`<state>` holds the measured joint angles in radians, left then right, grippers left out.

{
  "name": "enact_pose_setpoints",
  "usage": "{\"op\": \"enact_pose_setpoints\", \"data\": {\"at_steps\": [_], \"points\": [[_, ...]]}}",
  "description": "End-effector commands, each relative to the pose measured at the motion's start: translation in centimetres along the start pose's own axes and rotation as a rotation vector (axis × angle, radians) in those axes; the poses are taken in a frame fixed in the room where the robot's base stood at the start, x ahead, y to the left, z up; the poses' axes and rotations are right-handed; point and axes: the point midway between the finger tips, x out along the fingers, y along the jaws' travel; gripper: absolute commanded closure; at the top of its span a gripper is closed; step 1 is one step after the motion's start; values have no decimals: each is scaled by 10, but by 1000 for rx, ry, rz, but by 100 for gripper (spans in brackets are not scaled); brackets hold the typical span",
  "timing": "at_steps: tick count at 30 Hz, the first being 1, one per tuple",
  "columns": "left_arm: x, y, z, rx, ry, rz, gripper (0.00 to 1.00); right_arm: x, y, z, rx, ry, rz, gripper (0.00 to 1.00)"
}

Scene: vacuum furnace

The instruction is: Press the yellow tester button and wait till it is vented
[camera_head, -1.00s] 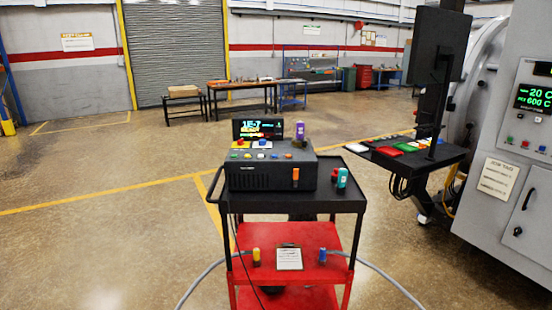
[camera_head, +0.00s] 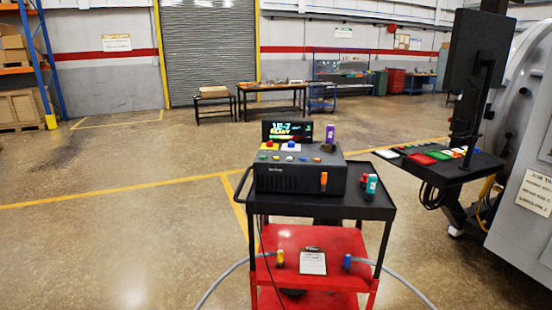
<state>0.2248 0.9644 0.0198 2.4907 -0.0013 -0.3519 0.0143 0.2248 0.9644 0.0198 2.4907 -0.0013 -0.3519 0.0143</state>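The tester, a dark box (camera_head: 300,178), stands on the black top of a red and black cart. Its raised screen (camera_head: 287,133) shows "1E-7" in light figures, with a yellow line of text below that is too small to read surely. A red button (camera_head: 269,143) and a blue button (camera_head: 290,145) sit on the upper panel. Neither of my grippers is in view.
The cart (camera_head: 375,212) also carries small bottles (camera_head: 371,185), and a clipboard (camera_head: 313,261) lies on its red lower shelf. A grey hose (camera_head: 225,278) lies around the cart. A monitor stand and furnace (camera_head: 530,120) stand at right. The floor at left is clear.

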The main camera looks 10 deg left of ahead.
Motion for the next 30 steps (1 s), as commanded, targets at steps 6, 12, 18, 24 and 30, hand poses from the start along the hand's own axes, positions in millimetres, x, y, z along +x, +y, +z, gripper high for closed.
{"op": "enact_pose_setpoints", "data": {"at_steps": [6, 12, 18, 24, 30], "points": [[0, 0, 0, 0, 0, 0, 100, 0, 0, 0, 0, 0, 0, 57], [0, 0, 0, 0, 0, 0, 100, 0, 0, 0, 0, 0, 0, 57], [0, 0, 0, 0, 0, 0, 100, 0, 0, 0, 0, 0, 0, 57], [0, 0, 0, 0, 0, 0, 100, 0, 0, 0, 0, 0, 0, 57], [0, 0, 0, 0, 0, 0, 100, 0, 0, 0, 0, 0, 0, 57]]}}
